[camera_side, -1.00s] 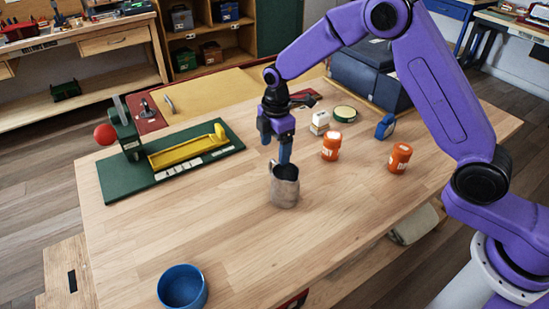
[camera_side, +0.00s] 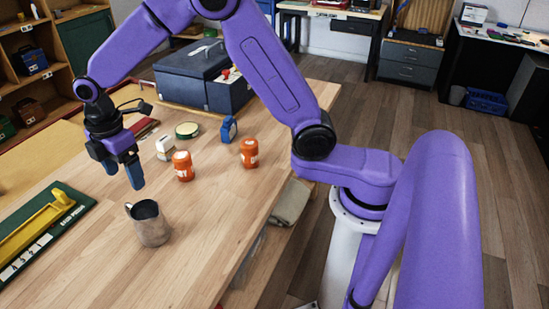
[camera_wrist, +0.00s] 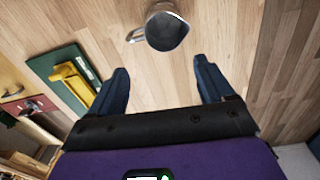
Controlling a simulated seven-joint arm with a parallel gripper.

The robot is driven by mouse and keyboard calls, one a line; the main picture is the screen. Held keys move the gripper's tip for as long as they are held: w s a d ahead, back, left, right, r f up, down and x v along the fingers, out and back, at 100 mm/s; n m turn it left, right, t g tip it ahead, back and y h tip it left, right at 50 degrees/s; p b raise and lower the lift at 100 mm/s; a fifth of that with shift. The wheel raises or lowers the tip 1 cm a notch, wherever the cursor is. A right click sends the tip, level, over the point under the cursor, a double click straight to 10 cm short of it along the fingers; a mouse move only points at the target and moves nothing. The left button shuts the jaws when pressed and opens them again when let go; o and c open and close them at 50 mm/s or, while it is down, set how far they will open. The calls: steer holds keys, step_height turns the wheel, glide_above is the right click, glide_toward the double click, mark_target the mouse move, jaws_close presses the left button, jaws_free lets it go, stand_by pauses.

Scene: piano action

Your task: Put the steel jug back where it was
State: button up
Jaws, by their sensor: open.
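The steel jug (camera_side: 150,224) stands upright on the wooden table, its open mouth up and its handle on the left. In the wrist view the jug (camera_wrist: 167,30) is at the top, beyond the fingertips, with its handle to the left. My gripper (camera_side: 123,180) is open with blue fingers pointing down, above and behind the jug in the side view. The wrist view shows its two fingers (camera_wrist: 160,70) wide apart with only table between them. The gripper is clear of the jug and empty.
Two orange jars (camera_side: 183,167) (camera_side: 249,153), a white box (camera_side: 164,148), a round green-rimmed tin (camera_side: 187,131) and a blue object (camera_side: 228,129) stand behind. A green board with a yellow part (camera_side: 35,228) lies left. The table right of the jug is clear.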

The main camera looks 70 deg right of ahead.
steer(key=s+d+r+m, duration=0.1)
steer(key=s+d, duration=0.3)
steer(key=s, duration=0.7)
steer(key=s+d+r+m, duration=0.1)
steer(key=s+d, duration=0.4)
steer(key=s, duration=0.5)
steer(key=s+d+r+m, duration=0.1)
steer(key=s+d, duration=0.3)
steer(key=s, duration=0.7)
steer(key=shift+s+d+r+m, duration=0.25)
steer(key=shift+s+r+m, duration=0.05)
steer(key=shift+m, duration=0.5)
